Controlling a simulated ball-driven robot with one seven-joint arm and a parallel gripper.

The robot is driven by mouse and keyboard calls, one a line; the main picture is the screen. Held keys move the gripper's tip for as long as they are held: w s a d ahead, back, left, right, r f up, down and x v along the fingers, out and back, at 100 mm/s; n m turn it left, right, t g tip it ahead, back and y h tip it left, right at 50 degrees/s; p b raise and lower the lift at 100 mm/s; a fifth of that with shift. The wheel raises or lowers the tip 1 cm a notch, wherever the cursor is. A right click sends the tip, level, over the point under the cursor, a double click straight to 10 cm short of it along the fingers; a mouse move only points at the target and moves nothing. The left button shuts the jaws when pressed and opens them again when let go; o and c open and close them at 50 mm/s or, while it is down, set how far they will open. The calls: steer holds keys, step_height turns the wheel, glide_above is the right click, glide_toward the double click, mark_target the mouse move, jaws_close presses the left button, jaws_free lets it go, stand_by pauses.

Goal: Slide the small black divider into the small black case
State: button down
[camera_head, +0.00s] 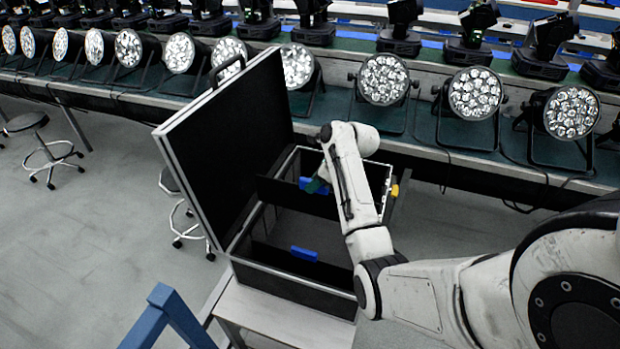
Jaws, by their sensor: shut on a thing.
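The small black case (293,290) stands open on a light stand, its black lid (225,150) raised on the left. A black divider (285,196) with a blue grip (313,186) is upright in the case's back part. My gripper (319,184) is at that blue grip, partly hidden by my arm, and is shut on the divider. The divider's lower edge and right end are hidden, so I cannot tell how deep it sits. Another black divider (275,258) with a blue grip (304,253) stands across the front part of the case.
A long bench (440,150) behind the case holds a row of round par cans (384,79) and black moving-head lights. Stools (45,150) stand on the left. A blue frame (165,320) is at front left. Grey floor (90,240) on the left is open.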

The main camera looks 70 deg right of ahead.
mark_target(333, 203)
steer(key=shift+f+b, duration=0.8)
steer(key=shift+f, duration=0.15)
step_height(333, 203, down, 5)
steer(key=b, duration=0.8)
steer(key=shift+f+b, duration=0.7)
steer(key=shift+f, duration=3.7)
steer(key=c, duration=0.9)
jaws_free()
steer(key=v, duration=1)
steer(key=shift+s+r+p, duration=0.2)
steer(key=shift+r+p, duration=0.1)
steer(key=shift+r, duration=0.05)
